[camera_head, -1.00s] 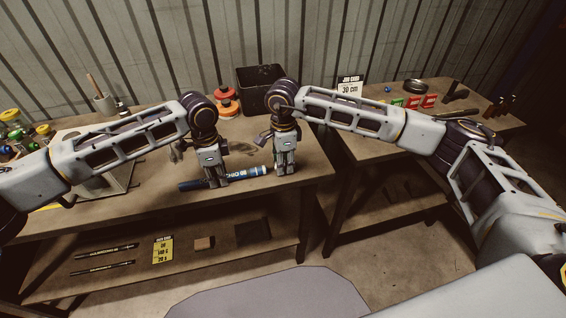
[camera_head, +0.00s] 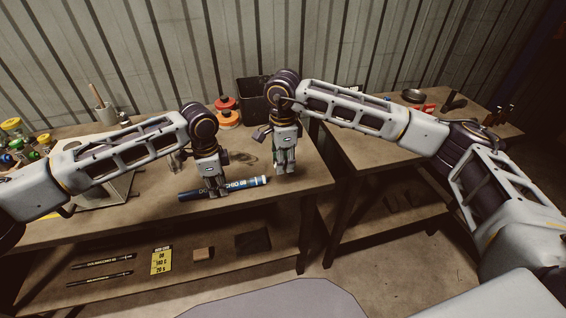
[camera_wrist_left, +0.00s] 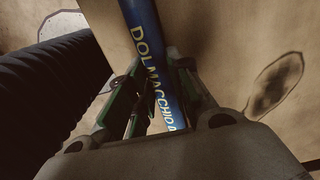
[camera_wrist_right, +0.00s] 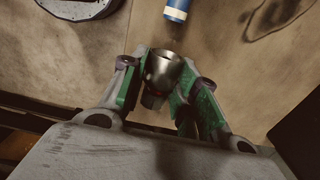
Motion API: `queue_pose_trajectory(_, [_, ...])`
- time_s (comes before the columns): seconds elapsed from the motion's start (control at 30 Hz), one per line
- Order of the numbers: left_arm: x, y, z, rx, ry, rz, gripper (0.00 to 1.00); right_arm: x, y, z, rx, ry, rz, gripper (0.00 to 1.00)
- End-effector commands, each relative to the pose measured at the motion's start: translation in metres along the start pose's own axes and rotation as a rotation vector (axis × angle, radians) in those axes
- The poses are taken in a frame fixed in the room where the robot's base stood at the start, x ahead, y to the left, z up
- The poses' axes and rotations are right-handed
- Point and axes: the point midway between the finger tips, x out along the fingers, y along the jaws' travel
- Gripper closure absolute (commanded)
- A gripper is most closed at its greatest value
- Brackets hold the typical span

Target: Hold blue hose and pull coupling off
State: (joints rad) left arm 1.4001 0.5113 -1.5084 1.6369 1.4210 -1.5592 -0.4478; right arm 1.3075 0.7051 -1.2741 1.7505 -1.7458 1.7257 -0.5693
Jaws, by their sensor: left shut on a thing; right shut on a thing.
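The blue hose (camera_head: 249,183) lies nearly level across the front of the workbench, with pale lettering on it. My left gripper (camera_head: 214,191) is shut on the hose; the left wrist view shows the hose (camera_wrist_left: 142,20) running between the fingers (camera_wrist_left: 150,105). My right gripper (camera_head: 285,168) is to the right of the hose end. In the right wrist view it (camera_wrist_right: 160,90) is shut on a silver metal coupling (camera_wrist_right: 163,68). The coupling's open mouth faces the hose end (camera_wrist_right: 177,10), with a clear gap between them. The coupling is hidden in the head view.
Red and orange round pieces (camera_head: 228,112) and a black bin (camera_head: 257,92) stand behind my grippers. Jars (camera_head: 14,130) are at the far left. A second table (camera_head: 365,150) stands to the right, across a gap. A lower shelf (camera_head: 215,275) holds tools and a yellow card.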

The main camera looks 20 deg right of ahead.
Motion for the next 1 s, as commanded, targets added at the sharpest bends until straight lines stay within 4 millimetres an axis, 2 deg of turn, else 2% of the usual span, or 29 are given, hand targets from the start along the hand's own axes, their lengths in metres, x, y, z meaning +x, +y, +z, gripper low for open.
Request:
queue_pose_trajectory(0.1, [0.000, 0.000, 0.000, 0.000, 0.000, 0.000, 1.00, 0.000, 0.000, 0.000, 0.000, 0.000, -0.001, 1.00])
queue_pose_trajectory(0.13, [0.000, 0.000, 0.000, 0.000, 0.000, 0.000, 0.77, 0.000, 0.000, 0.000, 0.000, 0.000, -0.001, 1.00])
queue_pose_trajectory(0.3, [0.000, 0.000, 0.000, 0.000, 0.000, 0.000, 0.55, 0.000, 0.000, 0.000, 0.000, 0.000, -0.001, 1.00])
queue_pose_trajectory(0.77, [-0.003, 0.000, 0.000, 0.000, 0.000, 0.000, 0.54, 0.000, 0.000, 0.000, 0.000, 0.000, -0.001, 1.00])
queue_pose_trajectory(1.0, [-0.023, 0.000, 0.000, 0.000, 0.001, -0.001, 0.54, 0.000, 0.000, 0.000, 0.000, 0.000, -0.001, 1.00])
